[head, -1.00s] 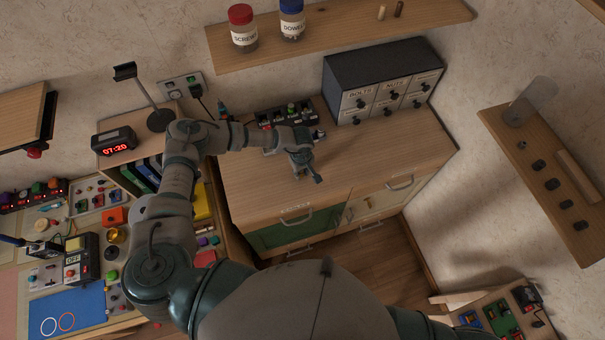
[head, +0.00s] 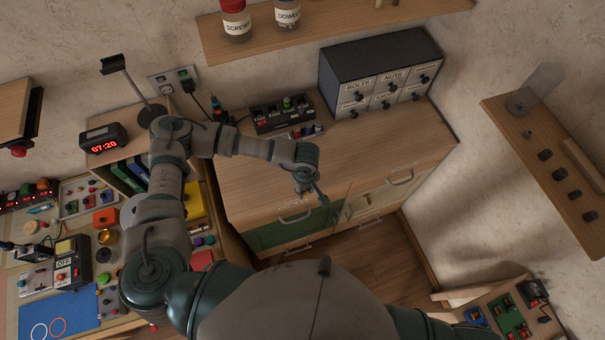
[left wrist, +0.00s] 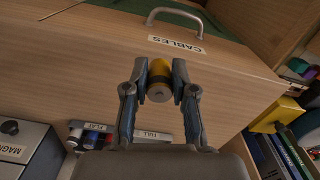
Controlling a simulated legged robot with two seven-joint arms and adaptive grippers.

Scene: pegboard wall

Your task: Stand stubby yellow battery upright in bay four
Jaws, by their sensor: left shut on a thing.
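My left gripper (left wrist: 160,72) is shut on the stubby yellow battery (left wrist: 159,88), which has a yellow body and a grey end facing the wrist camera. In the head view the left gripper (head: 319,196) is over the front part of the wooden counter, and the battery is too small to make out there. The black charger (head: 268,127) with several bays stands at the back of the counter, apart from the gripper, with coloured items in it. Its bay numbers cannot be read. My right gripper is not in view.
The front drawer reads CABLES (left wrist: 177,44).

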